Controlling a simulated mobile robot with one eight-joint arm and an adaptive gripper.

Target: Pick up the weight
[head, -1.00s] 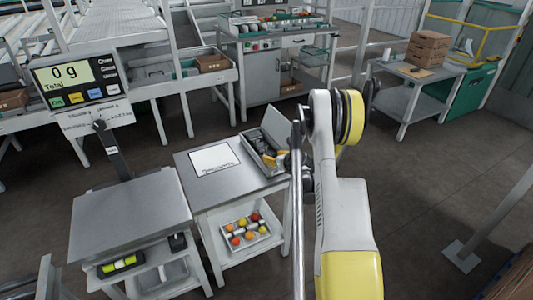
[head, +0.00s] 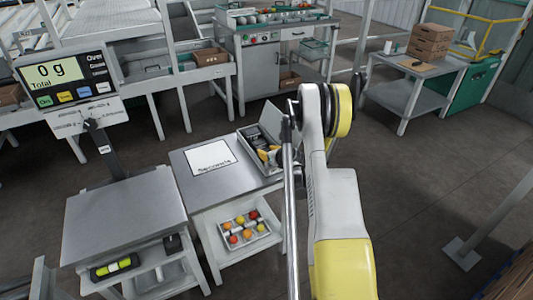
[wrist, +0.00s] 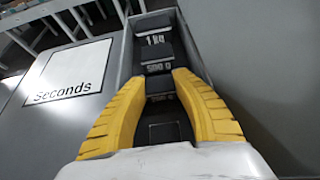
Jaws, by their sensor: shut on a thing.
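A grey box (wrist: 127,62) holds a row of dark weights, and it also shows in the head view (head: 246,141) with its lid standing open. In the wrist view a 1 kg weight (wrist: 156,46) and a 500 g weight (wrist: 158,68) lie at the far end. My gripper (wrist: 161,80) has its yellow fingers down in the box, shut on a dark weight (wrist: 160,85) just nearer than the 500 g label. Its own label is blurred. In the head view my gripper (head: 268,155) is at the box, partly hidden by my arm.
The box stands on a grey table beside a "Seconds" sign (head: 211,157). A tray of tomatoes (head: 243,230) is on the shelf below. A scale (head: 125,215) at the left has a display (head: 65,75) reading 0 g, and its plate is bare.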

